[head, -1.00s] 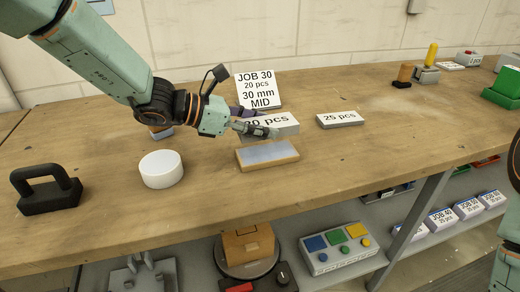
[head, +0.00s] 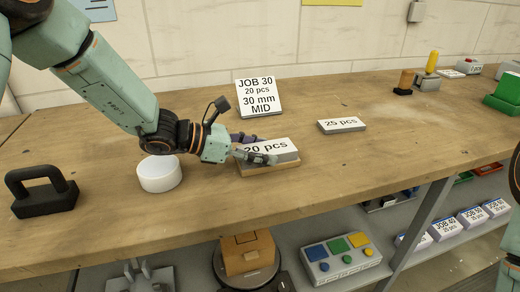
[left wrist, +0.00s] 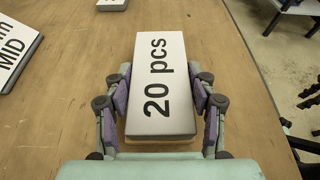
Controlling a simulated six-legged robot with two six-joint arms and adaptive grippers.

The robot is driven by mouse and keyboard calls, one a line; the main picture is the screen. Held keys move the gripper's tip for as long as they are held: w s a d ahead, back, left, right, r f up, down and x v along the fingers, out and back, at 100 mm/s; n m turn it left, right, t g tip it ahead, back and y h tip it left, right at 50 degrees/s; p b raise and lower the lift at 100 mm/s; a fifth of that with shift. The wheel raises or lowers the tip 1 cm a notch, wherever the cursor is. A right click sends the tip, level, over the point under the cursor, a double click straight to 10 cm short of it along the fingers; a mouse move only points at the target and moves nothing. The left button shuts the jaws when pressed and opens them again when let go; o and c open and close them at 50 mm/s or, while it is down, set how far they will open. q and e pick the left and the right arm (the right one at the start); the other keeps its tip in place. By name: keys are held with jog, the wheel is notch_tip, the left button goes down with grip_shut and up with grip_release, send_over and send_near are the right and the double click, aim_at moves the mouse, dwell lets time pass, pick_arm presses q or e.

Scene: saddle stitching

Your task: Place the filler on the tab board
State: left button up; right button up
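The filler, a white-topped block marked "20 pcs" (head: 272,150), lies flat over the tab board. It also shows in the left wrist view (left wrist: 160,85). The tab board (head: 270,170) is a wooden slab, mostly hidden under the block, with its front edge showing. Whether the block rests on it or sits just above, I cannot tell for certain. My left gripper (head: 257,154) is shut on the block, with a finger (left wrist: 160,97) along each long side. My right gripper is not in view; only part of my right arm shows at the right edge.
A sign reading "JOB 30, 20 pcs, 30 mm MID" (head: 258,97) stands behind. A "25 pcs" block (head: 342,125) lies to the right. A white cylinder (head: 159,174) and a black handled weight (head: 43,191) stand left. A lower shelf holds a button panel (head: 340,258).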

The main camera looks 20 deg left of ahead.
pick_arm(q)
jog(key=shift+o, duration=1.4)
jog(key=shift+w+d+f, duration=0.1)
jog(key=shift+w+d, duration=0.05)
jog(key=shift+w, duration=0.1)
jog(key=shift+o, duration=0.6)
jog(key=shift+s, duration=0.25)
jog(key=shift+w+r+p, duration=0.15)
jog(key=shift+r+p, duration=0.15)
jog(key=shift+r, duration=0.05)
jog(key=p+v, duration=0.5)
jog(key=v, duration=0.6)
jog(key=shift+a+r+p, duration=0.2)
jog(key=shift+a+p, duration=0.2)
jog(key=shift+s+a, duration=0.1)
jog(key=shift+s, duration=0.15)
jog(key=shift+s, duration=0.1)
